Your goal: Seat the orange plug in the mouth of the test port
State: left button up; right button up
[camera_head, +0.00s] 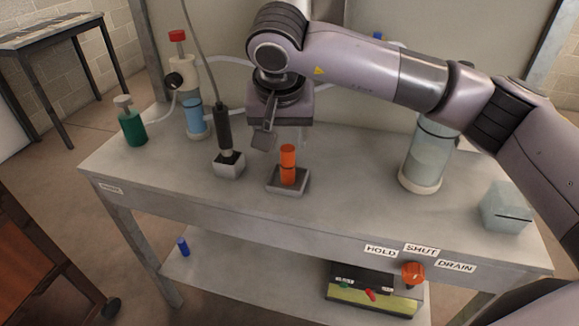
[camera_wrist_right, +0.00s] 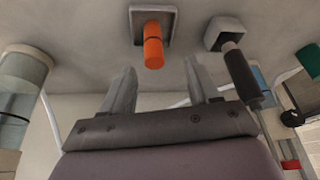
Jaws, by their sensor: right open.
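The orange plug (camera_head: 288,165) stands upright in a small grey square holder (camera_head: 273,186) on the bench, with a dark ring around it. In the right wrist view the orange plug (camera_wrist_right: 153,50) shows just beyond the fingertips, roughly centred between them. My right gripper (camera_head: 281,138) hangs above and slightly behind the plug, fingers down, open and empty. In the right wrist view its two fingers (camera_wrist_right: 160,72) are spread apart. No part is clearly recognisable as the test port. My left gripper is not in view.
Left of the plug, a black-handled probe (camera_head: 223,128) stands in a grey block (camera_head: 229,165). A green bottle (camera_head: 132,127) and a blue-filled cylinder (camera_head: 195,118) stand farther left. A clear cylinder (camera_head: 425,160) and a pale box (camera_head: 506,207) stand right. The bench front (camera_head: 330,220) is clear.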

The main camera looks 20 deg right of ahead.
aim_at(287, 149)
jog(key=x, duration=0.3)
jog(key=d+x, duration=0.1)
jog(key=x, duration=0.3)
jog(key=shift+w+d+r, duration=0.1)
jog(key=shift+r, duration=0.05)
jog(key=shift+c, duration=0.3)
grip_shut()
jog(key=shift+r, duration=0.1)
